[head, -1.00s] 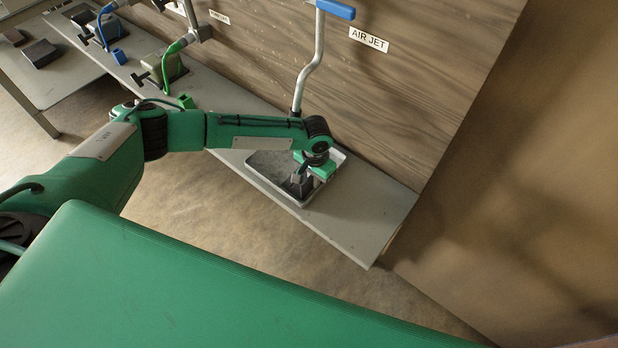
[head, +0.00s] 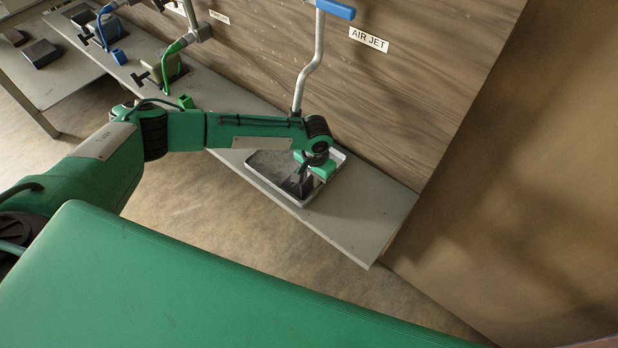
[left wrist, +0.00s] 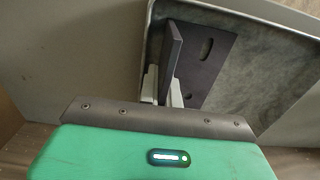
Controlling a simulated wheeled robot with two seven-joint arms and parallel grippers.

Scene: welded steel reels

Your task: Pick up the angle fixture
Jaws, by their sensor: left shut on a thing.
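The angle fixture (left wrist: 206,66) is a dark L-shaped plate with slots, seen in the left wrist view. One of its flanges stands between the two pale fingers of my left gripper (left wrist: 162,88), which is shut on it. In the head view the fixture (head: 294,187) is a small dark shape at the end of my left arm, inside a pale-rimmed tray (head: 258,176). My left gripper (head: 306,176) is over the tray, and its wrist hides part of the fixture. I cannot tell whether the fixture touches the tray floor. My right gripper is not in view.
A bent pipe (head: 299,85) with a blue handle (head: 336,9) rises behind the tray, near an AIR JET label (head: 369,39). Green (head: 171,62) and blue (head: 104,30) hoses stand farther left along the bench. The bench (head: 370,215) is clear right of the tray.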

